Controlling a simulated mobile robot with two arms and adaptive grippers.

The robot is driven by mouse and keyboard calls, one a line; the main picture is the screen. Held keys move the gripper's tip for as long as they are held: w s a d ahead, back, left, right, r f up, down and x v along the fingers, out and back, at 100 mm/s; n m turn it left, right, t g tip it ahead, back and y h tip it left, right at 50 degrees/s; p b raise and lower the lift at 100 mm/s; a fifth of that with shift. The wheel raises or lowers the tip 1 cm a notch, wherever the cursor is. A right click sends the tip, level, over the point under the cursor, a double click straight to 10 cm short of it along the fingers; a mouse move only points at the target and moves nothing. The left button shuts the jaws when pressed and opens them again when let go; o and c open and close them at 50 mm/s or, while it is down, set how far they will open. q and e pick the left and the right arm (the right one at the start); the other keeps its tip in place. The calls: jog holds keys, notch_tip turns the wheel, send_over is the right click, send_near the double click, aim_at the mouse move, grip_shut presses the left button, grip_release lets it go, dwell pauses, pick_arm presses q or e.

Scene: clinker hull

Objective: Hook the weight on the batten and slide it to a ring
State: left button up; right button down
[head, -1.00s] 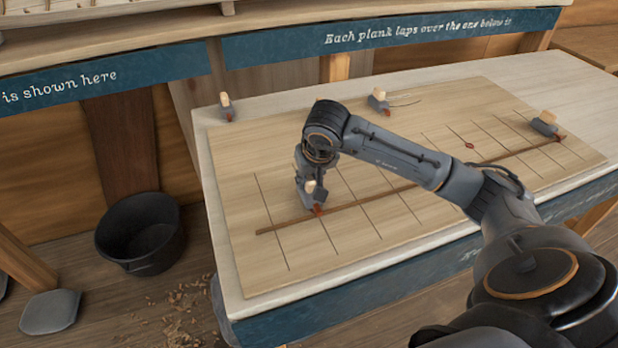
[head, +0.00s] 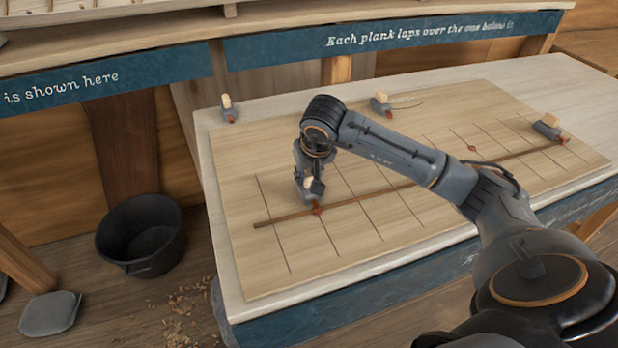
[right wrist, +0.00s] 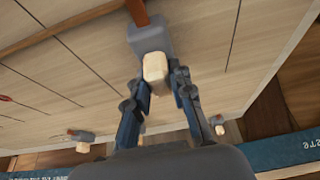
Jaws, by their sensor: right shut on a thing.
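My right gripper (head: 311,191) is shut on a grey weight with a pale wooden block on top and a red hook (head: 317,209). In the right wrist view the weight (right wrist: 150,40) sits between the fingers (right wrist: 158,90), and its hook reaches the batten. I cannot tell how firmly it is hooked. The thin brown batten (head: 375,196) lies slantwise across the lined board (head: 300,250). Another weight (head: 547,126) stands at the batten's far right end, its hook at the batten. A small red ring (head: 472,148) lies on a line beyond the batten. My left gripper is out of view.
Two spare weights stand at the board's back edge, one at the left corner (head: 229,110) and one at the middle (head: 380,104). A black bucket (head: 140,235) is on the floor left of the table. The board's front left area is clear.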

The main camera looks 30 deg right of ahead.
jog(key=shift+b, duration=0.55)
dwell(1.2)
jog(key=c, duration=1.1)
grip_release()
jog(key=shift+c, duration=0.2)
jog(key=shift+o, duration=0.3)
jog(key=shift+s+f, duration=0.1)
jog(key=shift+f, duration=0.05)
jog(key=v, duration=1.2)
notch_tip(320, 180, up, 7)
jog(key=p, duration=0.5)
send_over(315, 201)
